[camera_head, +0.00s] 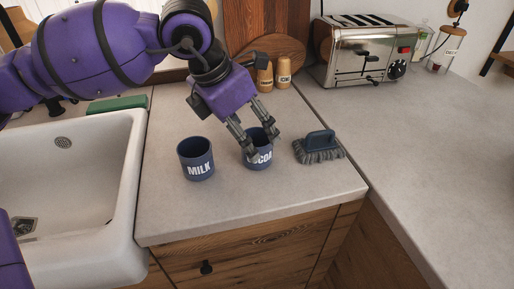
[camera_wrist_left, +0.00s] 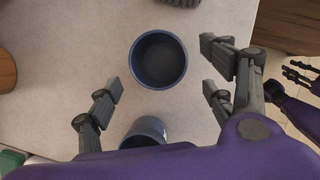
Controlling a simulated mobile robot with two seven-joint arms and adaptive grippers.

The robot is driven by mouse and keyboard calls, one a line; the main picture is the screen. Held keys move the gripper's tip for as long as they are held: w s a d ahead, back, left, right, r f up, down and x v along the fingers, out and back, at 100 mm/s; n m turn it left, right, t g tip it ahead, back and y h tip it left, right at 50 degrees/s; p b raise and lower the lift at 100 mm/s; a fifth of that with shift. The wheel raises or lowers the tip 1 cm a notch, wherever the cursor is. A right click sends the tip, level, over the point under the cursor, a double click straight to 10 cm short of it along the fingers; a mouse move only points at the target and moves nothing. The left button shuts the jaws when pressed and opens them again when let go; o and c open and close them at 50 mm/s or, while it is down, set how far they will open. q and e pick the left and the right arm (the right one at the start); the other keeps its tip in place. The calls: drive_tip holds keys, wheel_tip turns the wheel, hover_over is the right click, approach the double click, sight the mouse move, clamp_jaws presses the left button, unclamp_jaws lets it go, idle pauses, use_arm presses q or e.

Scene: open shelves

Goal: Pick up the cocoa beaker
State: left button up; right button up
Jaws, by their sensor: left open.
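The dark blue cocoa beaker (camera_head: 261,160) stands upright on the grey counter, its white lettering partly covered by a finger. My left gripper (camera_head: 264,148) reaches down over it, open, with its fingertips in front of and beside the beaker. In the left wrist view the empty cocoa beaker (camera_wrist_left: 158,60) shows from above, just ahead of the open left fingers (camera_wrist_left: 160,88). I cannot tell whether they touch it. In that view my right gripper (camera_wrist_left: 299,76) shows small at the right edge; its jaw state is unclear.
A matching milk beaker (camera_head: 197,158) stands close on the left. A blue-handled brush (camera_head: 319,148) lies close on the right. A white sink (camera_head: 128,190) is further left. Shakers (camera_head: 283,72) and a toaster (camera_head: 368,52) stand behind. The counter in front is clear.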

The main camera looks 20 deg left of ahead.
sight(257, 142)
use_arm(q)
drive_tip(key=x, duration=0.5)
drive_tip(key=shift+w+d, duration=0.15)
drive_tip(key=shift+w, duration=0.1)
drive_tip(key=shift+c, duration=0.4)
drive_tip(key=c, duration=1.3)
